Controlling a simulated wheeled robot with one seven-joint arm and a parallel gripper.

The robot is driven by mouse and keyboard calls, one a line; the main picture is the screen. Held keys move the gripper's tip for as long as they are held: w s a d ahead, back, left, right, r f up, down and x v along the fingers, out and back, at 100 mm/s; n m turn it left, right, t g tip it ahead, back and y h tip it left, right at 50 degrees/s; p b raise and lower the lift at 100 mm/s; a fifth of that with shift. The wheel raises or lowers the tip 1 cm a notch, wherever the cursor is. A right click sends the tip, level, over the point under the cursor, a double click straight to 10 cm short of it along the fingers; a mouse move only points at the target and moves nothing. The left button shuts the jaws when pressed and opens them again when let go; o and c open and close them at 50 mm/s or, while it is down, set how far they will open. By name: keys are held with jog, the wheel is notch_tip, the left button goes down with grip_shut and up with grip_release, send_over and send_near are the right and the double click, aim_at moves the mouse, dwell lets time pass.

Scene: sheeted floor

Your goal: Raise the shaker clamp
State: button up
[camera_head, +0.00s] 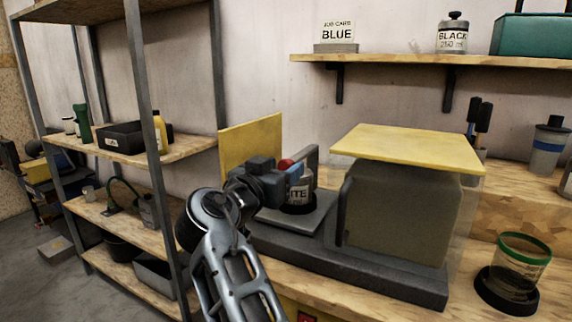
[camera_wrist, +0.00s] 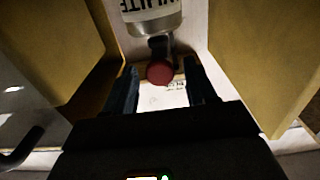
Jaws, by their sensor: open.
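The paint shaker (camera_head: 400,212) is a grey machine with yellow panels on the bench. A can with a partly hidden "WHITE" label (camera_head: 301,186) stands on its plate; the can also shows at the top of the wrist view (camera_wrist: 152,18). The red knob (camera_head: 286,164), seemingly the clamp's handle, is beside the can on a dark stem. In the wrist view the knob (camera_wrist: 160,71) lies between the spread fingers of my gripper (camera_wrist: 162,78), with gaps on both sides. My gripper hides part of the clamp and can in the head view.
Yellow panels (camera_wrist: 262,55) flank my gripper on both sides. A shelving rack (camera_head: 140,148) stands close at the left. A green-rimmed clear container (camera_head: 522,262) sits at the bench's right. A wall shelf (camera_head: 400,62) holds a card, a "BLACK" bottle and a teal box.

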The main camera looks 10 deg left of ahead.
jog(key=shift+x, duration=1)
grip_shut()
